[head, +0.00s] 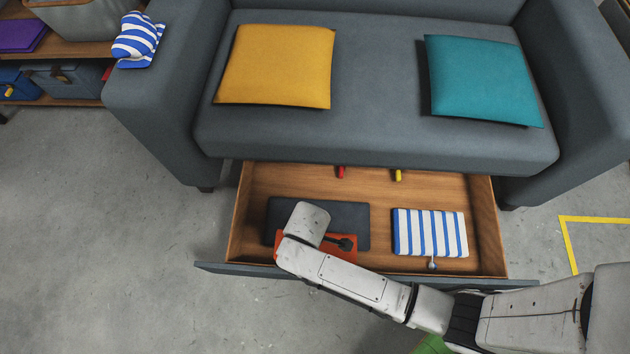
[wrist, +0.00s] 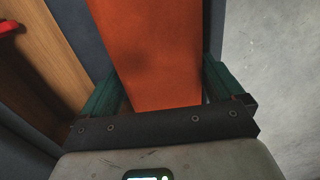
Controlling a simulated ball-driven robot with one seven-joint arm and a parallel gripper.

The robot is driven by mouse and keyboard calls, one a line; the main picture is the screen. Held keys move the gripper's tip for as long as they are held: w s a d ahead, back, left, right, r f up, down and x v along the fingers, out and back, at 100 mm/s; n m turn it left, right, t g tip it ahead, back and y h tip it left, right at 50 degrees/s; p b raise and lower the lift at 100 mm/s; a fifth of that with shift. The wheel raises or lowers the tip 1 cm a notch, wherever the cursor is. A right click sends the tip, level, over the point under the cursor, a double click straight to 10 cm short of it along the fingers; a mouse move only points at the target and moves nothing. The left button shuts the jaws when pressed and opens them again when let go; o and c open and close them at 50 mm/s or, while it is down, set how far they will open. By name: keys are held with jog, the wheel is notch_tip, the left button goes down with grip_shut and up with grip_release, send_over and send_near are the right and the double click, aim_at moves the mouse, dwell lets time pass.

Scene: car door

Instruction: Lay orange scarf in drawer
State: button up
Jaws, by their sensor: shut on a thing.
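The orange scarf (head: 347,257) shows in the head view at the left part of the open drawer (head: 305,178), partly hidden by my arm. It overlaps a dark grey mat (head: 350,215) on the drawer floor. In the wrist view the scarf (wrist: 155,55) runs flat between the two green fingers of my gripper (wrist: 162,95). My gripper is shut on the scarf. I cannot tell whether the scarf touches the mat.
A blue-and-white striped cloth (head: 428,233) lies at the drawer's right. Red (head: 340,172) and yellow (head: 398,175) handles show at the drawer's back. The grey sofa (head: 375,140) stands above with a yellow cushion (head: 278,66) and a teal cushion (head: 482,80). Floor at left is clear.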

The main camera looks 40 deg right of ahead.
jog(key=w+d+f+b, duration=0.1)
jog(key=w+d+f, duration=0.1)
jog(key=w+d+f+b, duration=0.2)
jog(key=f, duration=0.1)
jog(key=w+d+f+b, duration=0.2)
jog(key=shift+w+f, duration=0.15)
jog(key=shift+w+d+f+b, duration=0.1)
jog(key=shift+f+b, duration=0.5)
jog(key=shift+f, duration=0.3)
jog(key=shift+w+d+f+b, duration=0.1)
jog(key=shift+f+b, duration=0.5)
jog(key=shift+f, duration=0.3)
jog(key=shift+f, duration=0.15)
jog(key=o, duration=0.8)
jog(key=shift+c, duration=0.2)
notch_tip(320, 180, up, 12)
jog(key=p, duration=0.7)
jog(key=s+d+r+m, duration=0.4)
jog(key=s+r, duration=0.3)
jog(key=s+d+r+m+t, duration=0.1)
jog(key=s+d+r+m, duration=0.2)
jog(key=s+r+m, duration=0.2)
jog(key=s+r, duration=0.2)
jog(key=s, duration=0.1)
jog(key=shift+d+r, duration=0.25)
jog(key=shift+d, duration=0.15)
